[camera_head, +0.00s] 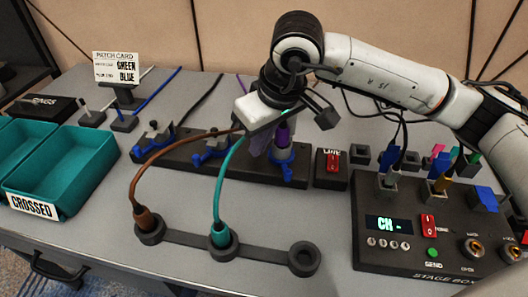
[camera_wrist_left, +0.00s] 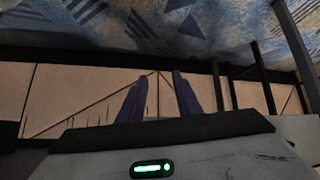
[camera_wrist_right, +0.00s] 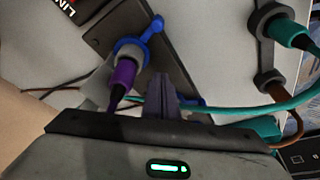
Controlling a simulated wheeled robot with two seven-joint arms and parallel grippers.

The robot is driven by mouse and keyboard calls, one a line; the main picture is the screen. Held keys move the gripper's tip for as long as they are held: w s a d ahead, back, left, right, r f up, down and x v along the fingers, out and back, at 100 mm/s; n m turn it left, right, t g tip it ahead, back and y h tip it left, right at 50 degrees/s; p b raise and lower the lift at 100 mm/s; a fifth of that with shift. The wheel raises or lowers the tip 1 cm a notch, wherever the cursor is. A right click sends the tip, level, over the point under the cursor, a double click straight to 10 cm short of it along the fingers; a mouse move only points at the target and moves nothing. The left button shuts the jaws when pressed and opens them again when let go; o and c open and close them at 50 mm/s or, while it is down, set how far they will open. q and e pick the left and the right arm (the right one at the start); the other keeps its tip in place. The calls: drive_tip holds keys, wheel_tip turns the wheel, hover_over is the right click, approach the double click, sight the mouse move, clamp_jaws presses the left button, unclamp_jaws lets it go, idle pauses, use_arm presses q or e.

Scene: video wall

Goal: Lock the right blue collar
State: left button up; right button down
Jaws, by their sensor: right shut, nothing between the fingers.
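The right blue collar (camera_head: 290,171) sits at the right end of the long dark bar, around the base of a purple plug (camera_head: 284,136). In the right wrist view its blue lever (camera_wrist_right: 153,27) points up and away from the purple plug (camera_wrist_right: 122,76). My right gripper (camera_head: 258,148) is just left of this plug and collar. Its fingers are together and empty in the right wrist view (camera_wrist_right: 163,80), beside the plug. I cannot tell whether they touch the collar. My left gripper (camera_wrist_left: 158,95) shows only in its own wrist view, fingers apart and empty.
Two more blue collars, middle (camera_head: 210,156) and left (camera_head: 153,143), are on the bar (camera_head: 180,162). Brown (camera_head: 146,218) and teal (camera_head: 220,234) plugs stand in front, their cables arching over the bar. A LINK switch (camera_head: 331,166) and stage box (camera_head: 430,255) are at right.

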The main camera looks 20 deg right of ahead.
drive_tip(key=d+v, duration=0.1)
drive_tip(key=v, duration=0.8)
